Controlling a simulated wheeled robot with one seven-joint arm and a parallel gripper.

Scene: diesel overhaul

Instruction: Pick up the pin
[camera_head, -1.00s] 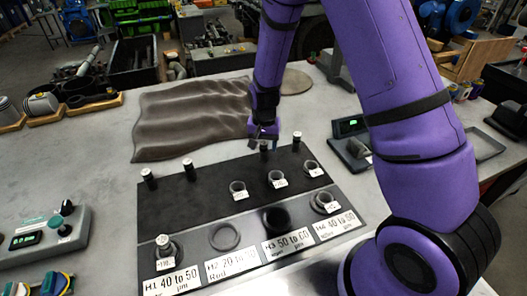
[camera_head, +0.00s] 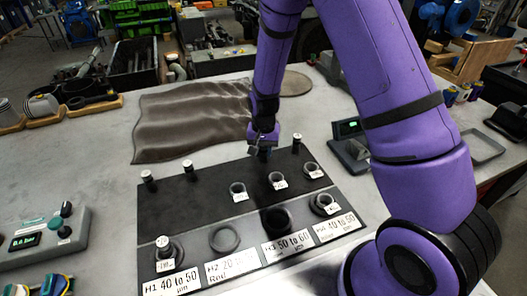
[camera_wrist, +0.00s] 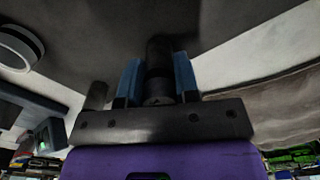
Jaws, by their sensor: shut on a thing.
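My gripper (camera_head: 263,149) is at the back right of the black mat (camera_head: 206,200). Its two blue fingers (camera_wrist: 157,82) are shut on a short dark pin (camera_wrist: 158,68), one finger on each side of it in the wrist view. In the head view that pin is mostly hidden by the gripper, and I cannot tell whether it is clear of the mat. A second pin (camera_head: 297,142) stands upright just to its right; two more pins, a middle one (camera_head: 189,168) and a left one (camera_head: 149,178), stand along the back edge.
Another pin (camera_head: 163,244) stands in a ring at the front left, above a row of labels (camera_head: 172,283). Several rings lie on the mat. A grey cloth (camera_head: 190,117) lies behind, and a gauge (camera_head: 350,145) stands to the right.

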